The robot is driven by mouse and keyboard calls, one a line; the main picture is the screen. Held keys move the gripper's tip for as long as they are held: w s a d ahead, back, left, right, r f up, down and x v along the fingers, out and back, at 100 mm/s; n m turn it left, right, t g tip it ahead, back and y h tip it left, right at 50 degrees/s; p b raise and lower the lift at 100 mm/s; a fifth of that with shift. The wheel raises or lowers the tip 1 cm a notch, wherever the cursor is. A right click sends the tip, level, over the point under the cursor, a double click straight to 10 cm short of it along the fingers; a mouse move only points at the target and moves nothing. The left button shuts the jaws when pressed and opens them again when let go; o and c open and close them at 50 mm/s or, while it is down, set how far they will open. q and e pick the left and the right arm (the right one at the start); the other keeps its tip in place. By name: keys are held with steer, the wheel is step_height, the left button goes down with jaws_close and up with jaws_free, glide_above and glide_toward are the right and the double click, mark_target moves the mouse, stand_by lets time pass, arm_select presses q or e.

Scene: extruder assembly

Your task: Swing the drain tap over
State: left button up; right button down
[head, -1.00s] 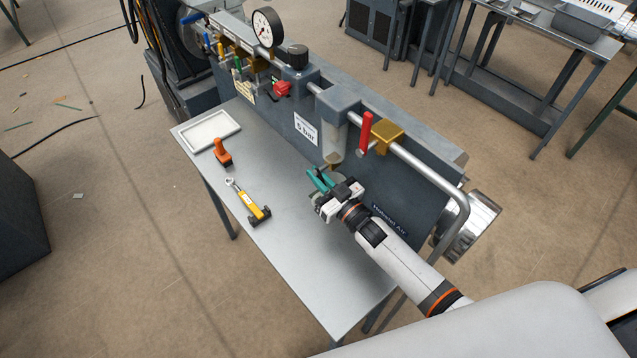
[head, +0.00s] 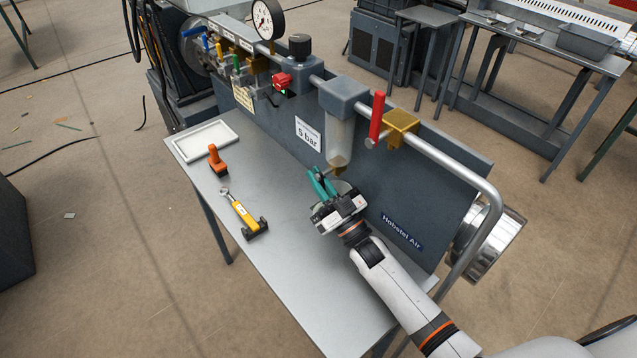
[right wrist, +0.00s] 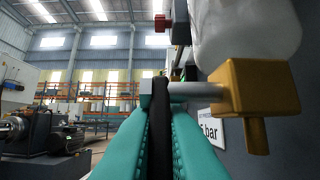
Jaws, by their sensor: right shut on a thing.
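The drain tap is a brass block (right wrist: 252,90) with a grey stem and a black lever (right wrist: 160,130), under the clear filter bowl (head: 341,135). In the head view the brass end (head: 338,162) shows at the bowl's bottom. My right gripper (head: 321,183) is just below and left of it. Its teal fingers (right wrist: 158,140) are shut on the black lever, one on each side, in the right wrist view. The lever hangs down from the stem's left end there. Its lower part is partly hidden between the fingers. My left gripper is not in view.
A red lever (head: 376,116) and brass valve (head: 401,123) sit on the pipe right of the bowl. The panel (head: 430,205) stands close behind my gripper. On the table (head: 285,255) lie a yellow tool (head: 242,214), an orange tool (head: 216,160) and a white tray (head: 233,126).

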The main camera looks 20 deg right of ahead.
steer(key=c, duration=1.8)
jaws_free()
steer(key=shift+s+f, duration=0.2)
steer(key=s+d+b, duration=0.2)
steer(key=s+d, duration=0.3)
steer(key=s, duration=0.6)
steer(key=shift+s, duration=0.4)
steer(key=shift+f, duration=0.1)
